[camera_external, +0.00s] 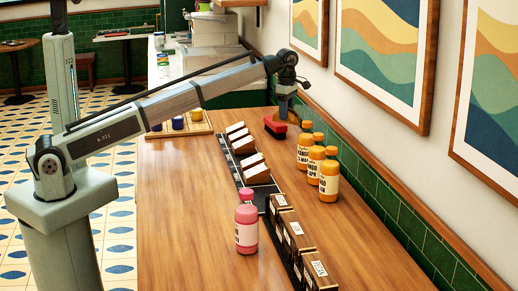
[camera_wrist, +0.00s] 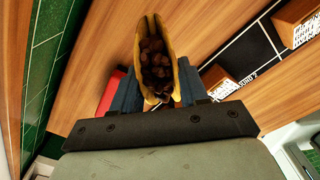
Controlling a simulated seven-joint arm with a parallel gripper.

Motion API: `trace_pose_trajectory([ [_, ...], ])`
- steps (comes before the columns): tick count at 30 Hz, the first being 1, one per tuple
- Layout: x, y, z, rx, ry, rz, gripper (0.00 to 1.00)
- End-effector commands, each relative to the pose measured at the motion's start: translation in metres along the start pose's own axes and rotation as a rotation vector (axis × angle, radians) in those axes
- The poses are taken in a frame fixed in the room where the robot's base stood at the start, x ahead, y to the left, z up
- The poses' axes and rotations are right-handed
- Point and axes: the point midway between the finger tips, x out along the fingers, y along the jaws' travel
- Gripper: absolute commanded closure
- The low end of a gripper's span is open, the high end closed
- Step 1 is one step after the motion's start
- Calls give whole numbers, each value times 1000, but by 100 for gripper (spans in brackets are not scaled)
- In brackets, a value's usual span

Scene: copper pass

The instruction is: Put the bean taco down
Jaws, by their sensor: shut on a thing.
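The bean taco, a yellow folded shell with dark brown filling, shows in the wrist view (camera_wrist: 157,55). It sits between the two blue fingers of my gripper (camera_wrist: 158,90), which is shut on it. In the external view my gripper (camera_external: 286,98) is at the far end of the wooden counter (camera_external: 190,215), near the wall. The taco is small and hard to make out there. I cannot tell how high it is above the counter.
A red object (camera_external: 275,127) lies on the counter close to my gripper. Orange bottles (camera_external: 329,180) stand by the wall. Small jars (camera_external: 178,122) are at the left. The front-left counter is clear.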

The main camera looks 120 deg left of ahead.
Motion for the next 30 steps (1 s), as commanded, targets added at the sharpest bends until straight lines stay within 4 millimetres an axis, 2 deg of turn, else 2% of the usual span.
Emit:
trace_pose_trajectory([
  [8,8,0,0,86,0,0,88],
  [18,58,0,0,86,1,-1,88],
  [23,68,0,1,86,0,0,88],
  [30,96,0,0,86,1,-1,88],
])
